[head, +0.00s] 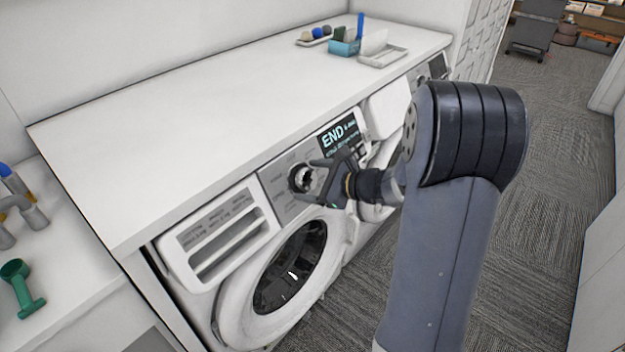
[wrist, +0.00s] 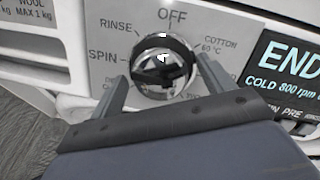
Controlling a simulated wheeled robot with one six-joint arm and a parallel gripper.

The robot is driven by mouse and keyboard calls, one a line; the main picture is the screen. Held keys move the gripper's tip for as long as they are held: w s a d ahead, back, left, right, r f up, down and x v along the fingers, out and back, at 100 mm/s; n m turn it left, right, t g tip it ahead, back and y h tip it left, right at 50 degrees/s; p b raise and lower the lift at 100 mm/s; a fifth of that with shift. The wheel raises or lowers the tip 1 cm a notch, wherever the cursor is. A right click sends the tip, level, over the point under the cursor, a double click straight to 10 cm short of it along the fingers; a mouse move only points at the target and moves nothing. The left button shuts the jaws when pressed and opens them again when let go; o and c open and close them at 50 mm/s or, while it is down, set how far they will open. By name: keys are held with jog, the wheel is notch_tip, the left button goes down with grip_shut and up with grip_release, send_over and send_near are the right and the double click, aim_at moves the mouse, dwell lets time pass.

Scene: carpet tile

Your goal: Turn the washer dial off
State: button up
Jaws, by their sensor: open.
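The washer dial (wrist: 163,68) is a round chrome knob with a dark centre on a grey panel. The word OFF is printed above it, RINSE and SPIN to its left, COTTON 60 °C to its right. I cannot tell for sure where its pointer is. In the head view the dial (head: 300,178) is on the washer (head: 262,230), left of the lit display (head: 341,136), which reads END. My gripper (head: 318,180) is open at the dial. In the wrist view its fingers stand on either side of the knob; contact is not clear.
A white countertop (head: 215,95) overhangs the washer. A tray (head: 382,55) and small items stand at its far end. A detergent drawer (head: 222,236) is left of the dial, the round door (head: 290,268) below. Carpet floor (head: 545,190) lies open to the right.

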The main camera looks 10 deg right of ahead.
jog(key=shift+c, duration=0.6)
jog(key=c, duration=0.9)
jog(key=shift+o, duration=0.2)
jog(key=shift+m, duration=0.4)
jog(key=m+p, duration=0.1)
jog(key=m, duration=0.2)
jog(key=shift+m+t, duration=0.4)
jog(key=m+h+p, duration=0.1)
jog(key=m, duration=0.4)
jog(key=shift+s+t, duration=0.1)
jog(key=shift+t, duration=0.3)
jog(key=m+p, duration=0.3)
jog(key=m, duration=0.3)
jog(key=shift+a+r+h, duration=0.1)
jog(key=shift+h, duration=0.3)
jog(key=shift+m+h+p, duration=0.4)
jog(key=shift+m+p, duration=0.6)
jog(key=shift+m, duration=0.9)
